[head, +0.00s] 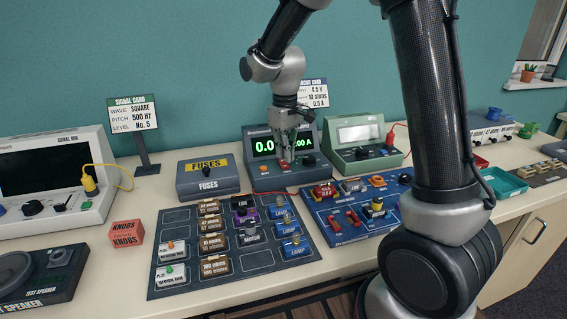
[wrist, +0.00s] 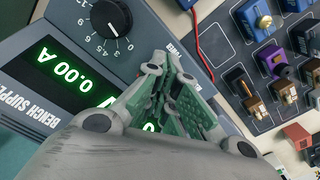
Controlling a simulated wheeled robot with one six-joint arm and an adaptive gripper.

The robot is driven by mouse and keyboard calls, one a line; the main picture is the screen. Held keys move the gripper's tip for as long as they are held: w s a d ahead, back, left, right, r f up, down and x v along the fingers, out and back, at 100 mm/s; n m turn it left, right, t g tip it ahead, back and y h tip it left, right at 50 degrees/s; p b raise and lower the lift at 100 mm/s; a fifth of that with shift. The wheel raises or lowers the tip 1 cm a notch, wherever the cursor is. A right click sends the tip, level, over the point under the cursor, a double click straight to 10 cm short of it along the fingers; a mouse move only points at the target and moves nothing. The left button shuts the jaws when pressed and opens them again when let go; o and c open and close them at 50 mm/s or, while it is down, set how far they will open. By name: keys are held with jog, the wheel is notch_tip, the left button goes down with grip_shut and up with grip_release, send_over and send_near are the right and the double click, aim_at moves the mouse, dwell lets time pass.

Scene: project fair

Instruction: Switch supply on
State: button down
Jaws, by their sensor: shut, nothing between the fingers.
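The bench supply (head: 262,173) is a dark grey box at the back middle of the table. Its green display is lit, and the wrist view of the bench supply (wrist: 60,50) shows "0.00 A" and a black dial knob (wrist: 110,18). My gripper (head: 287,158) is shut and empty, pointing down in front of the supply's face and covering part of the display. In the wrist view my gripper (wrist: 168,65) lies over the panel beside the knob. A small red part (head: 283,166) shows by the fingertips; I cannot tell whether they touch it. No power switch is clearly visible.
A fuses box (head: 208,185) stands left of the supply and a green meter (head: 362,165) right. A dark component board (head: 180,222) and a blue board (head: 345,227) lie in front. A red wire (wrist: 198,42) runs near the gripper.

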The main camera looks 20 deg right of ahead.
aim_at(286, 166)
jog(key=shift+r, duration=2.45)
jog(key=shift+s+d+f, duration=0.1)
jog(key=shift+s+f, duration=0.15)
jog(key=shift+s, duration=0.05)
jog(key=s+d+r+m+t, duration=0.1)
jog(key=s+d+r+m, duration=0.1)
jog(key=s+d, duration=0.3)
jog(key=s+d+r+m+t, duration=0.2)
jog(key=s+d+r, duration=0.2)
jog(key=s, duration=0.8)
jog(key=s+d+r+m+t, duration=0.1)
jog(key=s+d+r+m, duration=0.1)
jog(key=s+d, duration=0.3)
jog(key=s+r, duration=0.1)
jog(key=s, duration=0.2)
jog(key=shift+s+d+r, duration=0.15)
jog(key=shift+s+d, duration=0.05)
jog(key=shift+d, duration=0.15)
